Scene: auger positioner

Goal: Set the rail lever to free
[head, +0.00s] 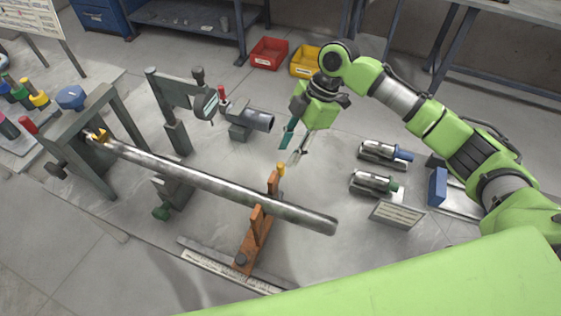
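My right gripper (291,152) hangs over the middle of the table, its fingers apart with nothing between them. Just below and left of its fingertips is a small yellow-tipped post (281,169) by the orange support (257,228); I cannot tell whether they touch. The orange support carries the right part of a long metal tube (215,185) and stands by a rail with a printed scale (215,270). No part is clearly marked as the rail lever; I cannot tell its setting. My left gripper is not in view.
A grey frame (106,135) holds the tube's left end. Behind the tube are a grey clamp post (177,137) and a dark cylinder (258,121). Two metal cylinders (374,183) and a label plate (397,214) lie right. Red (268,54) and yellow (305,62) bins are behind.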

